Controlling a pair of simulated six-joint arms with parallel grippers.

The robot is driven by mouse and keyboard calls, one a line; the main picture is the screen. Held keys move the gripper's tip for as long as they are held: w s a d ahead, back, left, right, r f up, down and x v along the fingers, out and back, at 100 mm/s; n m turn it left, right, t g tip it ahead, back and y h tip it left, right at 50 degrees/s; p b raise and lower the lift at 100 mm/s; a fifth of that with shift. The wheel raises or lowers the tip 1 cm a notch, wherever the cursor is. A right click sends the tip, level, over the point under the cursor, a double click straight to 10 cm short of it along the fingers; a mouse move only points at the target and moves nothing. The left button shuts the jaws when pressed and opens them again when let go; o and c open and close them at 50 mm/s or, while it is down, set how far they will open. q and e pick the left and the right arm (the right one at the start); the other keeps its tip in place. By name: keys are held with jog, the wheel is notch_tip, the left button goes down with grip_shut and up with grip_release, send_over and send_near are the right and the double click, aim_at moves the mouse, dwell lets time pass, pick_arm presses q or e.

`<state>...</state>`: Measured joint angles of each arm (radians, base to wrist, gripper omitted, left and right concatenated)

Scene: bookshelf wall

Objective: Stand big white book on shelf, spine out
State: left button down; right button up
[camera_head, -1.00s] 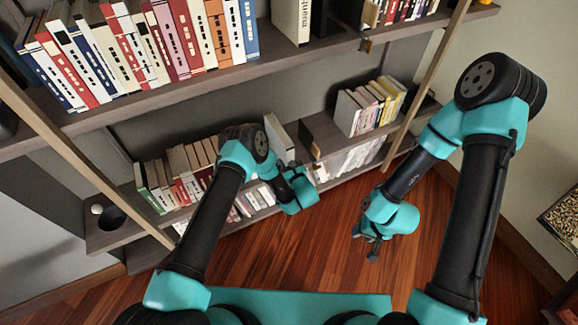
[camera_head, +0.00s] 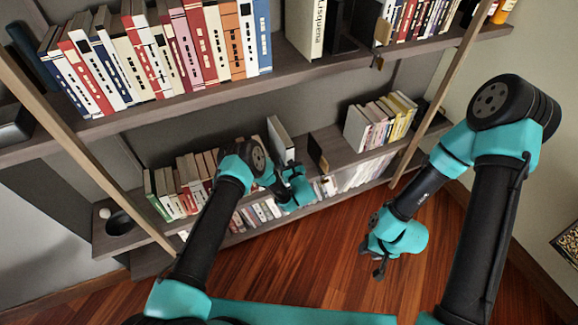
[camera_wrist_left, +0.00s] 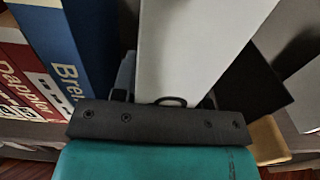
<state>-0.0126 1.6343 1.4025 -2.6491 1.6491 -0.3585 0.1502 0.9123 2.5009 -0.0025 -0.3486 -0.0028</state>
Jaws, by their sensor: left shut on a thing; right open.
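The big white book (camera_head: 280,140) stands roughly upright at the middle shelf, between the book row and a dark bookend. My left gripper (camera_head: 288,178) is shut on its lower part from the front. In the left wrist view the book's plain pale face (camera_wrist_left: 195,45) rises between the fingers of my left gripper (camera_wrist_left: 170,98), with no lettering visible. Whether its bottom rests on the shelf (camera_head: 335,138) is hidden by the gripper. My right gripper (camera_head: 378,266) is open and empty above the wooden floor, away from the shelves.
A row of books (camera_head: 185,180) is left of the white book; a blue book (camera_wrist_left: 68,50) shows closest in the wrist view. The dark bookend (camera_head: 318,152) is to its right, then more books (camera_head: 380,122). The upper shelf (camera_head: 190,92) overhangs behind. Bare floor lies in front.

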pick_arm(q)
jog(key=shift+f+x, duration=0.2)
jog(key=shift+x, duration=1)
jog(key=shift+f+x, duration=0.15)
jog(key=shift+x, duration=1.1)
jog(key=shift+f, duration=0.15)
jog(key=c, duration=0.6)
grip_release()
jog(key=shift+f, duration=0.15)
jog(key=shift+o, duration=0.2)
jog(key=v, duration=1.7)
jog(key=shift+s+d, duration=0.15)
jog(key=shift+s, duration=0.1)
